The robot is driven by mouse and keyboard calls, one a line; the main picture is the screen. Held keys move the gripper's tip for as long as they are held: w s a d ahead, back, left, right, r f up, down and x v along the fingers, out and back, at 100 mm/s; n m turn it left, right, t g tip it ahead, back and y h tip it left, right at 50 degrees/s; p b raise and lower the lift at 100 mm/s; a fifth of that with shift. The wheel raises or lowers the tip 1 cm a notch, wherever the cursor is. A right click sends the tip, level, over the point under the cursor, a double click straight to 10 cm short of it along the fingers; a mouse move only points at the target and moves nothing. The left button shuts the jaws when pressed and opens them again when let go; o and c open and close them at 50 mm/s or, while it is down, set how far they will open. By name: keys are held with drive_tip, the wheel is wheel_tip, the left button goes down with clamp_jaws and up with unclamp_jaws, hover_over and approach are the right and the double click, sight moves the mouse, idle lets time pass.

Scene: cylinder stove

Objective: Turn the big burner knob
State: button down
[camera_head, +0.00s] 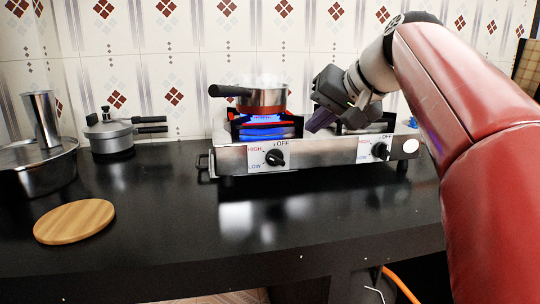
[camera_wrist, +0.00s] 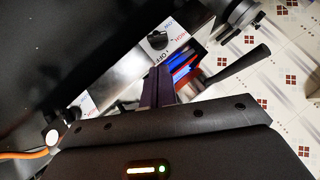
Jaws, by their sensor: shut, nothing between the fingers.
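A two-burner stove (camera_head: 233,160) stands on the counter. Its left knob (camera_head: 275,157) is black, and it also shows in the wrist view (camera_wrist: 157,40). Its right knob (camera_head: 381,150) shows dimly in the wrist view (camera_wrist: 72,113). I cannot tell which knob is the big burner's. Blue flames (camera_head: 265,118) burn under a saucepan (camera_head: 262,98) on the left burner. My gripper (camera_head: 318,122) is shut and empty, above the stove between the two burners, apart from both knobs. Its dark purple fingers (camera_wrist: 157,86) point toward the left knob's side in the wrist view.
A round wooden board (camera_head: 75,221), a lidded pot (camera_head: 110,134) and a large metal pan (camera_head: 40,170) are on the counter (camera_head: 170,225) at left. The counter before the stove is clear. The saucepan's handle (camera_head: 229,91) sticks out left. A tiled wall (camera_head: 170,60) stands behind.

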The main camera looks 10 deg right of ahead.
drive_tip(key=w+r, duration=0.2)
drive_tip(key=b, duration=0.1)
hover_over(272, 154)
drive_tip(key=s+d, duration=0.3)
wheel_tip(272, 154, down, 6)
drive_tip(key=shift+a+f+t+b, duration=0.15)
drive_tip(key=shift+a+f+b, duration=0.25)
drive_tip(key=shift+f, duration=0.45)
drive_tip(key=shift+a+f+t+b, duration=0.15)
drive_tip(key=shift+a+f+b, duration=0.2)
drive_tip(key=shift+f, duration=0.5)
